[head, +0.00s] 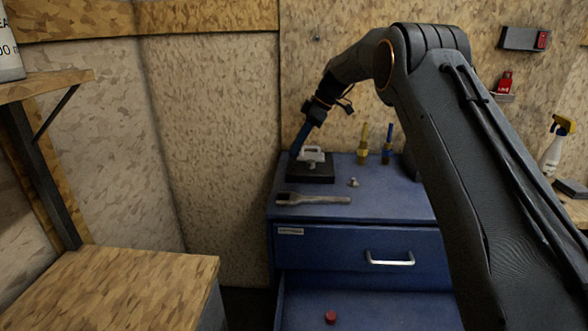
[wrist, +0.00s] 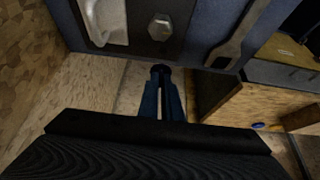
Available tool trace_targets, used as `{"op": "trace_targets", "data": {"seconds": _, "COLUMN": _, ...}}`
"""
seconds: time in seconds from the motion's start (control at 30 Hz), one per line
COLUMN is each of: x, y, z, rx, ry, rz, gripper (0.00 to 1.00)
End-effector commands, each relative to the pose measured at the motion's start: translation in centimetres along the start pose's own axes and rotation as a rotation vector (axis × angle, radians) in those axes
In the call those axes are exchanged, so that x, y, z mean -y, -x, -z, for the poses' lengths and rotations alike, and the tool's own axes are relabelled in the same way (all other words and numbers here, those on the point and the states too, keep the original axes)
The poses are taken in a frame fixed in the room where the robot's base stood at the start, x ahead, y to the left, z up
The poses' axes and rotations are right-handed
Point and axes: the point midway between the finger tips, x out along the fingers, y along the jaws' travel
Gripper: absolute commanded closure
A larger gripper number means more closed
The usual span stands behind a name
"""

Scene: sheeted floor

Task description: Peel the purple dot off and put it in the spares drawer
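My gripper (head: 297,149) has blue fingers and points down at the left end of the blue cabinet's top, beside a black pad (head: 312,175). In the wrist view my gripper (wrist: 160,70) has its fingers together at dark tips; I cannot make out anything held between them. No clearly purple dot shows. A small blue-violet oval (wrist: 258,125) lies at the right in the wrist view, too small to identify. The upper drawer (head: 345,247) is shut and has a label too small to read. The lower drawer (head: 380,312) is open, with a red round piece (head: 331,317) inside.
A pale handle-like piece (head: 312,154) and a grey bolt (head: 311,165) are on the pad. A wrench (head: 313,199), another small bolt (head: 353,182) and two upright tools (head: 363,145) are on the cabinet top. A wooden bench (head: 120,285) stands at the left.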

Motion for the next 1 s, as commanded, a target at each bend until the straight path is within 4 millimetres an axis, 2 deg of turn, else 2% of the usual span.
{"op": "trace_targets", "data": {"seconds": 0.6, "x": 0.0, "y": 2.9, "z": 1.6, "rx": 0.0, "ry": 0.0, "rz": -0.001, "gripper": 1.0}}
{"op": "trace_targets", "data": {"seconds": 1.0, "x": 0.0, "y": 2.9, "z": 1.6, "rx": 0.0, "ry": 0.0, "rz": 0.0, "gripper": 1.0}}
